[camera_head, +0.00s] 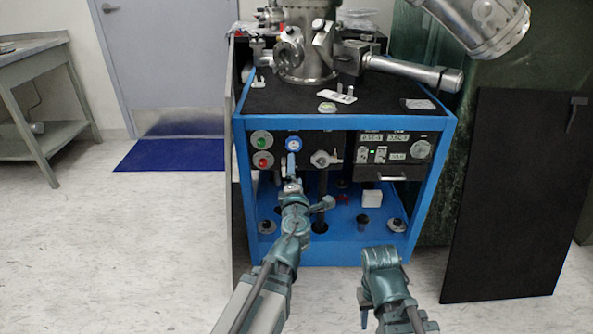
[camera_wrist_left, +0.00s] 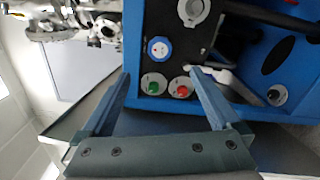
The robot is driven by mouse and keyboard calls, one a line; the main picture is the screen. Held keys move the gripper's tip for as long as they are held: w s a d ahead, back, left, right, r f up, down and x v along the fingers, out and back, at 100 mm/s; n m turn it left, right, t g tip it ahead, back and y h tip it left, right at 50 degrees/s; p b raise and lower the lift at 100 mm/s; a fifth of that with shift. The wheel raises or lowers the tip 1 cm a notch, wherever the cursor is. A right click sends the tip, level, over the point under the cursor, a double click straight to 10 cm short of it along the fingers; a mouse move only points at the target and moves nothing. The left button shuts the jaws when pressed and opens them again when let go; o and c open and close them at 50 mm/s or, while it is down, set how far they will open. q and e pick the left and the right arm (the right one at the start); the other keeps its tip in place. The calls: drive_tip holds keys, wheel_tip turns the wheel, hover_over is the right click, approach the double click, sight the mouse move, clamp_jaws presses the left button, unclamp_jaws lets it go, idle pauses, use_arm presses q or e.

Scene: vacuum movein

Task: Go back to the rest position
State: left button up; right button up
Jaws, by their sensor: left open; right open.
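My left gripper (camera_head: 291,168) is raised in front of the vacuum cart's front panel, just below a blue round dial (camera_head: 293,144). In the left wrist view its two fingers (camera_wrist_left: 160,75) are spread with nothing between them. The green button (camera_wrist_left: 153,84) and red button (camera_wrist_left: 181,87) show beyond the gap, with the dial above them (camera_wrist_left: 159,48). My right gripper (camera_head: 367,303) is low in front of the cart's right side, pointing down, open, with nothing seen in it; its tips are hard to make out.
The blue-framed cart (camera_head: 345,122) carries steel vacuum parts (camera_head: 306,45) on its black top. A dark panel (camera_head: 515,195) leans at the right. A grey bench (camera_head: 35,80) stands at the far left, and a blue mat (camera_head: 172,155) lies by the door. The left floor is clear.

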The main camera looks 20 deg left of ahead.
use_arm(q)
drive_tip(key=s+f+n+g+y+p, duration=0.1)
drive_tip(key=s+f+n+g, duration=0.35)
drive_tip(key=n, duration=0.85)
drive_tip(key=s+f+n+g+y+p, duration=0.1)
drive_tip(key=s+f+n+g, duration=0.4)
drive_tip(key=n, duration=0.7)
drive_tip(key=s+d+f+n+g+h, duration=0.6)
drive_tip(key=s+d+f+n+g, duration=0.25)
drive_tip(key=s+d+n, duration=0.8)
wheel_tip(320, 180, up, 37)
drive_tip(key=w+a+n+p, duration=0.1)
drive_tip(key=n+p, duration=0.1)
drive_tip(key=p, duration=3.6)
drive_tip(key=shift+w+a+n+t+p, duration=0.3)
drive_tip(key=shift+a+n+p, duration=0.05)
drive_tip(key=shift+p, duration=0.05)
